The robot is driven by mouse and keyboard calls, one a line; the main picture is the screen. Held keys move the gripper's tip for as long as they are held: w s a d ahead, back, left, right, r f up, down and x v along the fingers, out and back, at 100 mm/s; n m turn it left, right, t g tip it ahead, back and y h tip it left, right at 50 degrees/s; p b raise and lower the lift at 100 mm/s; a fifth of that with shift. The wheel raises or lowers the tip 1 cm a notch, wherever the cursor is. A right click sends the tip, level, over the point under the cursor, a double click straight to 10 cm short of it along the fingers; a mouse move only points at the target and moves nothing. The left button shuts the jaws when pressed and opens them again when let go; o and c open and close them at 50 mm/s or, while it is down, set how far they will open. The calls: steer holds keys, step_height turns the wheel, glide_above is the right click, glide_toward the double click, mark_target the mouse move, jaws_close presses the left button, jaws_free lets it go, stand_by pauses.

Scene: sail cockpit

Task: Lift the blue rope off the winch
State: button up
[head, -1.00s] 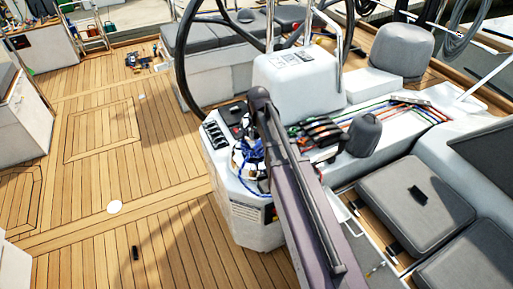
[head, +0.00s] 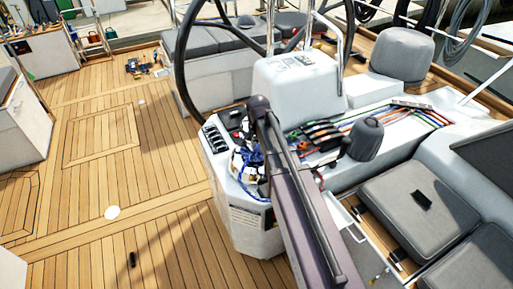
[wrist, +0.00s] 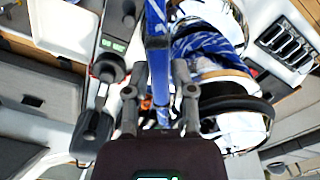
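The blue rope (wrist: 158,25) is blue with white flecks in the wrist view. One length runs down the picture and passes between the two fingers of my gripper (wrist: 160,72). The fingertips lie close on either side of it; I cannot tell whether they press on it. More blue rope (wrist: 205,42) is around the winch (wrist: 238,128), whose pale and dark body shows at the right, partly hidden. In the head view, blue rope (head: 251,157) shows in loops and a hanging length beside my arm, which hides my gripper and part of the winch.
A white console (head: 293,88) with a large dark steering wheel stands close behind. Black line clutches (head: 318,134) with coloured lines and a second, dark-covered winch (head: 367,138) lie to the right. A row of switches (wrist: 285,45) is near the winch. The wooden deck (head: 150,190) at left is mostly clear.

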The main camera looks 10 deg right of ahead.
jaws_close()
steer(key=shift+r, duration=0.2)
steer(key=shift+r+p, duration=1.9)
steer(key=shift+p, duration=0.25)
steer(key=shift+r, duration=0.1)
steer(key=shift+r+p, duration=2)
steer(key=shift+p, duration=0.1)
steer(key=shift+r, duration=0.15)
steer(key=shift+r+p, duration=2)
steer(key=shift+p, duration=0.1)
